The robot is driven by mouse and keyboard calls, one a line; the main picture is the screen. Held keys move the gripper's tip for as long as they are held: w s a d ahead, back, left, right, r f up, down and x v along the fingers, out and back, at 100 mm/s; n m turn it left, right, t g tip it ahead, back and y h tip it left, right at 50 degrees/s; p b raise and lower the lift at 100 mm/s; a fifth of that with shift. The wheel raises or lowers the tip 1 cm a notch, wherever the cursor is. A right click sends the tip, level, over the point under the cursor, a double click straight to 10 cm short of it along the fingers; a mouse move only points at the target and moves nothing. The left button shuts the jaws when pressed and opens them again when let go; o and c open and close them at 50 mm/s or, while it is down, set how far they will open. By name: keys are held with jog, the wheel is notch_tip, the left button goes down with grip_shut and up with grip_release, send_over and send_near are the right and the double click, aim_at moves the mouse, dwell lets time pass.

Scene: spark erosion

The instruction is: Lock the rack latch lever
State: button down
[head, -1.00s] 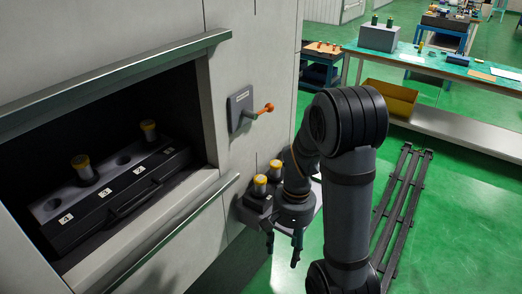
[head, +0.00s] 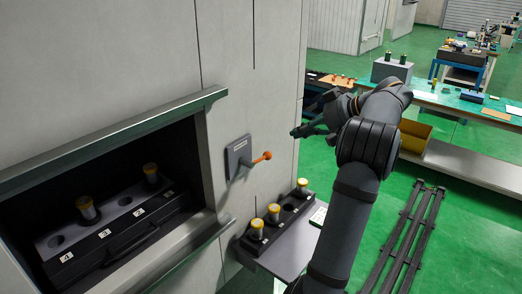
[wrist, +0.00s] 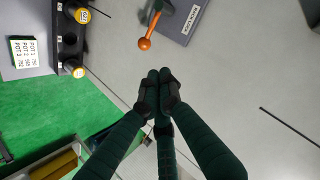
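The rack latch lever is an orange-tipped handle (head: 263,156) on a grey plate (head: 236,157) fixed to the pale machine wall, right of the opening. In the head view it points out to the right. In the wrist view its orange knob (wrist: 144,43) and the labelled plate (wrist: 185,18) are at the top. My gripper (head: 295,133) points left toward the wall, right of and a little above the knob. In the wrist view my gripper's fingertips (wrist: 160,78) are together, empty, and apart from the knob.
In the opening, a dark rack (head: 112,228) with numbered slots holds two yellow-topped pots. Below the lever, a shelf (head: 290,250) carries a dark holder with several yellow-topped pots. A green handrail edge (head: 150,130) runs above the opening. A workbench (head: 450,105) stands behind.

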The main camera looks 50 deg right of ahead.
jog(key=shift+w+a+r+n+y, duration=0.2)
jog(key=shift+a+n, duration=0.2)
jog(key=shift+n, duration=0.7)
jog(key=shift+w+a+r+n+y, duration=0.1)
jog(key=shift+a+r+n+y, duration=0.2)
jog(key=shift+n, duration=0.8)
jog(key=shift+f, duration=0.2)
jog(key=s+f+p+x, duration=0.1)
jog(key=p+x, duration=0.3)
jog(key=x, duration=0.9)
jog(key=shift+s+f+p, duration=0.25)
jog(key=shift+f+p, duration=0.15)
jog(key=shift+f, duration=0.1)
jog(key=shift+f, duration=0.1)
jog(key=shift+d+f+b, duration=0.1)
jog(key=shift+f+b, duration=0.05)
jog(key=shift+b, duration=0.3)
